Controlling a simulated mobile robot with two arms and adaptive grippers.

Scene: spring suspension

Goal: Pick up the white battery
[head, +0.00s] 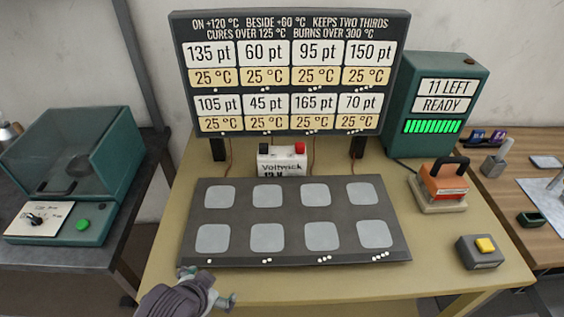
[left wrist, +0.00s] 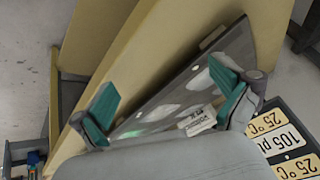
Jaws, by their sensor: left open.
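The white battery (head: 282,160) stands at the back of the yellow table, under the display board and behind the dark plate. It has a red and a black terminal on top and printed lettering. A small white labelled block, likely the battery (left wrist: 197,122), shows between my fingers in the left wrist view. My left gripper (head: 207,287) is at the front left of the table, near the plate's front left corner and well apart from the battery. Its two green fingers (left wrist: 167,98) are spread and empty. My right gripper is in neither view.
The dark plate (head: 283,222) with several grey pads fills the table's middle. The display board (head: 290,87) rises behind the battery, with wires hanging below.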

